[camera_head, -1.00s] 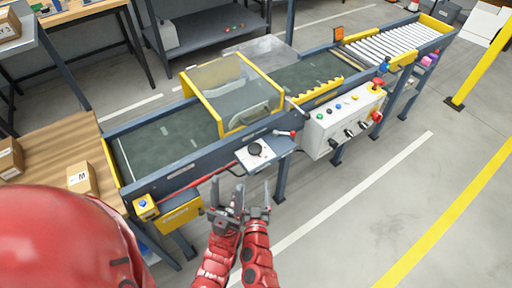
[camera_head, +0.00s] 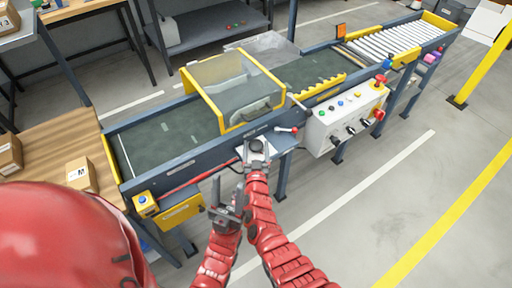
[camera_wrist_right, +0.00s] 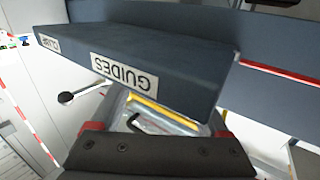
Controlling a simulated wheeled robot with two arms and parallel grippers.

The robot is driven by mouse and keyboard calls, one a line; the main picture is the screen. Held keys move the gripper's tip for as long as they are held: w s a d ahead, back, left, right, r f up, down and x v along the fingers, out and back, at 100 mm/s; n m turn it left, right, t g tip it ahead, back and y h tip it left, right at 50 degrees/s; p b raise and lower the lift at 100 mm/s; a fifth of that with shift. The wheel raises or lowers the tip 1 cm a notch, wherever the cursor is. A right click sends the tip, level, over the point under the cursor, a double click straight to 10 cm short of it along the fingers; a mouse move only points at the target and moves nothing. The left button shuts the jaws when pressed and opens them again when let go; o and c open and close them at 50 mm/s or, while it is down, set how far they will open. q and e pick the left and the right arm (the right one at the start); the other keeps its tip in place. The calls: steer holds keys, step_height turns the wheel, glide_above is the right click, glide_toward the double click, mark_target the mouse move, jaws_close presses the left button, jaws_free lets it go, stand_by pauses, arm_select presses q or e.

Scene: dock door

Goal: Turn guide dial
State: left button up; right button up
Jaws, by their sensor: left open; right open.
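In the right wrist view the dial is not clearly visible; a dark rail with an upside-down GUIDES label (camera_wrist_right: 125,73) fills the upper part. My left gripper (camera_head: 228,194) is open and empty, lower and to the left, in front of the conveyor.
A white control box (camera_head: 345,118) with buttons and knobs stands further right. A yellow-framed clear guard (camera_head: 235,90) covers the belt behind. The floor at right is open.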

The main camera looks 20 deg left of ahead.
steer(key=shift+w+a+r, duration=0.1)
steer(key=shift+w, duration=0.25)
